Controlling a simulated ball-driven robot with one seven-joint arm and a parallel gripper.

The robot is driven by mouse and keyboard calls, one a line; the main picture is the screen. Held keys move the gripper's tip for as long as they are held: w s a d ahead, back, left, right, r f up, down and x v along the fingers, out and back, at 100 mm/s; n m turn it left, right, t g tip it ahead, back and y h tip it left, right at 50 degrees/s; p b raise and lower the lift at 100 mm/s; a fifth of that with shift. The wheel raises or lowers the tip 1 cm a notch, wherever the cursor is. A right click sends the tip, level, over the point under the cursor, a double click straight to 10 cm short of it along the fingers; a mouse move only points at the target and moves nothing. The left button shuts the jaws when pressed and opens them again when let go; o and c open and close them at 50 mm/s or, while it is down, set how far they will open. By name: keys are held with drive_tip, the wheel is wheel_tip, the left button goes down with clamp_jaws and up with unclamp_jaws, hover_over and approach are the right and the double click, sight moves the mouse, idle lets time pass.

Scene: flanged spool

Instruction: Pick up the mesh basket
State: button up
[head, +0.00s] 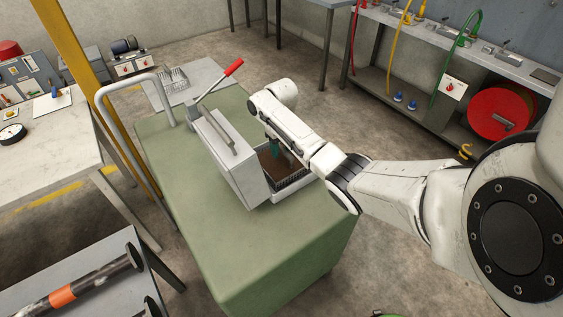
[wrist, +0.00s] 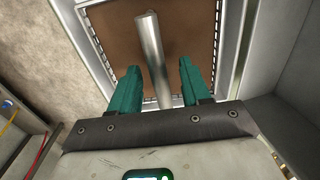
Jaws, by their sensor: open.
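The mesh basket (head: 291,182) sits inside a white open-topped tank (head: 308,187) on the green bench, with dark mesh walls around a brown surface. The wrist view shows its mesh rim (wrist: 217,38) and the brown surface (wrist: 115,38) from above. An upright metal post (wrist: 152,50) rises from the middle of it. My gripper (head: 277,150) reaches down over the tank. Its teal fingers (wrist: 160,75) are open, one on each side of the post, with gaps visible. My arm hides part of the basket in the head view.
A grey raised lid or panel (head: 230,163) with a bar handle stands left of the tank, close to my gripper. A red-handled lever (head: 233,67) rises behind it. The green bench (head: 265,245) is clear in front. A wire rack (head: 176,80) stands on a grey table behind.

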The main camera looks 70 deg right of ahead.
drive_tip(key=shift+f, duration=0.35)
drive_tip(key=shift+c, duration=0.2)
clamp_jaws()
